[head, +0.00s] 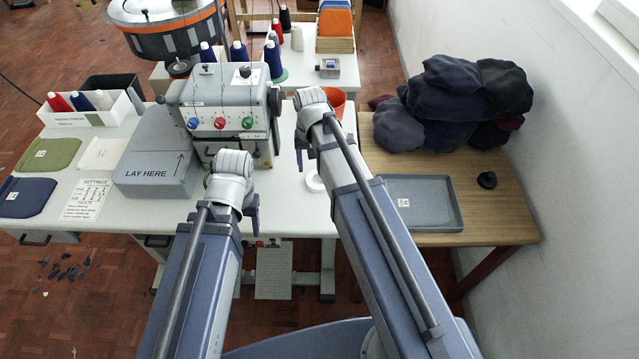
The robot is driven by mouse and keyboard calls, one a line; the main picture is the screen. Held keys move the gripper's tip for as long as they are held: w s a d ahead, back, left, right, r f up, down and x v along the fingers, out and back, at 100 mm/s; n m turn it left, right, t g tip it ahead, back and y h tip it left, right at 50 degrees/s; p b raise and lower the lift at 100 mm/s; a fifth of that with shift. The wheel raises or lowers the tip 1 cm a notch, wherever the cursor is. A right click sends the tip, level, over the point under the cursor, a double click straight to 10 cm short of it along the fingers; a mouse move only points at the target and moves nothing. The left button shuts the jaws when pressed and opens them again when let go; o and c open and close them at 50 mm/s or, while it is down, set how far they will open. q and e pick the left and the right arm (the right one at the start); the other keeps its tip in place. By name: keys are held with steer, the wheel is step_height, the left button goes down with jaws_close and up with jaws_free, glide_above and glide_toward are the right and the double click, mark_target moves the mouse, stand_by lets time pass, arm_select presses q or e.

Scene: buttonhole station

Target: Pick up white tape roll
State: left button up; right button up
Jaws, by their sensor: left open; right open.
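The white tape roll (312,183) lies flat on the white sewing table, right of the machine; my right arm hides part of it. My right gripper (301,148) is open, above the table on the far side of the roll and apart from it. My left gripper (254,205) is open near the table's front edge, left of the roll. The wrists and arms hide much of both grippers, and nothing shows held in either.
The buttonhole machine (222,110) and the grey "LAY HERE" block (158,160) stand left of the roll. An orange bin (335,102) is behind my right wrist. A wooden table (505,210) at right bears a grey tray (440,218), dark caps (450,95) and a black disc (487,180).

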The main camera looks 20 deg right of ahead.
mark_target(309, 179)
steer(key=shift+w+a+f+b, duration=0.1)
steer(key=shift+a+f+b, duration=0.1)
steer(key=shift+f+b, duration=1.15)
steer(key=shift+w+a+f+b, duration=0.1)
steer(key=shift+a+f+b, duration=0.05)
steer(key=shift+f+b, duration=1.15)
steer(key=shift+r, duration=0.1)
steer(key=shift+c, duration=0.2)
jaws_close()
